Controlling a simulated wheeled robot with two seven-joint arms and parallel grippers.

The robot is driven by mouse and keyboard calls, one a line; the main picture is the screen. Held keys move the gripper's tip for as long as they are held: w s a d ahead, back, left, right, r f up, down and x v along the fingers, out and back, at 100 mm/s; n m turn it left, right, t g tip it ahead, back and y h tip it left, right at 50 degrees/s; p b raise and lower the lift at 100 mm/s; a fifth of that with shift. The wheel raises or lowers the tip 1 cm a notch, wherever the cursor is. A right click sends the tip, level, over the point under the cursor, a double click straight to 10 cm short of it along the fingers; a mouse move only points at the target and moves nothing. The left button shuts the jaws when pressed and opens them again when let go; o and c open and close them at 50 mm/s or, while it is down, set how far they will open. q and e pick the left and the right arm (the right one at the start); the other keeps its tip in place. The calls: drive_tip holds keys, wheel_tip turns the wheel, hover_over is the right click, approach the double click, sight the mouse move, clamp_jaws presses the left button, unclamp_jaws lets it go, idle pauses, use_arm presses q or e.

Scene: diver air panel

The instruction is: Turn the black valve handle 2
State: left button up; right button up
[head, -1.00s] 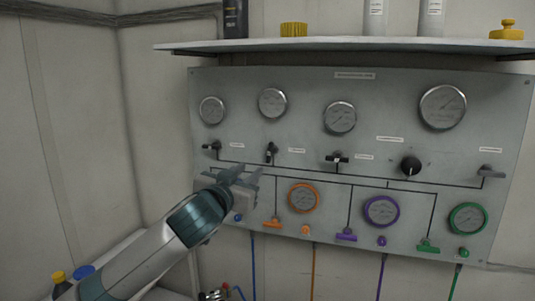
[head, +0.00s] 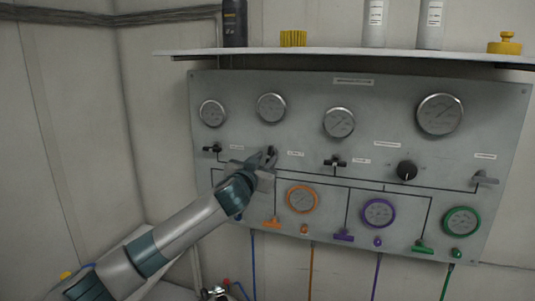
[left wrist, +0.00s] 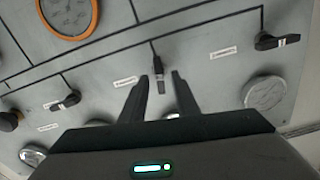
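The second black valve handle from the left (head: 271,150) is on the grey panel, mostly hidden by my gripper in the head view. In the left wrist view this handle (left wrist: 157,65) points along the gap between my fingertips. My left gripper (head: 264,157) is at this handle, with its two fingers apart in the left wrist view (left wrist: 160,80). The handle's tip lies between the fingertips, and I cannot tell whether they touch it. My right gripper is not in view.
Black handles stand to the left (head: 212,149) and right (head: 335,162), with a round black knob (head: 407,171) farther right. Gauges sit above and below. A shelf (head: 350,55) with bottles overhangs the panel.

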sight(269, 156)
use_arm(q)
drive_tip(key=shift+p+x, duration=0.35)
drive_tip(key=shift+x, duration=0.8)
clamp_jaws()
